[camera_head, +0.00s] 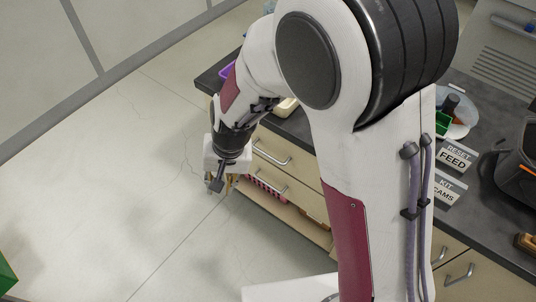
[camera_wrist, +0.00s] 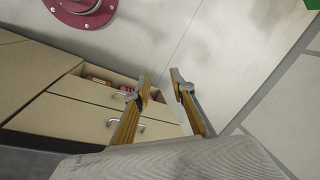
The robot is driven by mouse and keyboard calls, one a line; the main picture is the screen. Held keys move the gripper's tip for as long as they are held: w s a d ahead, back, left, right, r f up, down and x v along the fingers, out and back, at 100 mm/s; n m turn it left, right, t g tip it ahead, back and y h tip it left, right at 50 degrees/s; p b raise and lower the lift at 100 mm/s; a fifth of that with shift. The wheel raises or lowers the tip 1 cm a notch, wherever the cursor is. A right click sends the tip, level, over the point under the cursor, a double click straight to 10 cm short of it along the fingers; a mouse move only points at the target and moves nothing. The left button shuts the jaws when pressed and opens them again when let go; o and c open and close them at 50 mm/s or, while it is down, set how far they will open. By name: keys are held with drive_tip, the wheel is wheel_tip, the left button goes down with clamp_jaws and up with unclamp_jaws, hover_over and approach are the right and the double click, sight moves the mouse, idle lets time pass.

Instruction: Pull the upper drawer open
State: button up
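The upper drawer (camera_head: 283,168) is in the cabinet under the dark counter in the head view. It looks shut, with a metal bar handle (camera_head: 272,154) across its front. My gripper (camera_head: 215,184) hangs left of the drawer fronts, over the floor and apart from the upper handle. In the wrist view my gripper (camera_wrist: 163,88) is open, with nothing between its two fingers. Drawer fronts and metal handles lie left of and behind the left finger there; I cannot tell for certain which handle is the upper one.
The counter (camera_head: 483,91) carries label cards and a dark bin. A red round base (camera_wrist: 82,8) stands on the floor. Bare floor (camera_head: 120,190) lies left of the cabinet.

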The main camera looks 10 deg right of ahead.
drive_tip(key=w+a+f+m, duration=0.3)
drive_tip(key=w+a+f, duration=0.15)
drive_tip(key=f, duration=0.35)
drive_tip(key=m+t+h, duration=1)
drive_tip(key=m+h, duration=0.3)
drive_tip(key=m, duration=0.9)
approach(268, 155)
wheel_tip(268, 155, down, 2)
drive_tip(key=w+d, duration=0.1)
drive_tip(key=w, duration=0.1)
drive_tip(key=shift+s+d+r+m+h, duration=0.1)
drive_tip(key=shift+d+r+m+h, duration=0.15)
drive_tip(key=shift+m, duration=0.25)
drive_tip(key=shift+f, duration=0.1)
drive_tip(key=shift+x, duration=3.85)
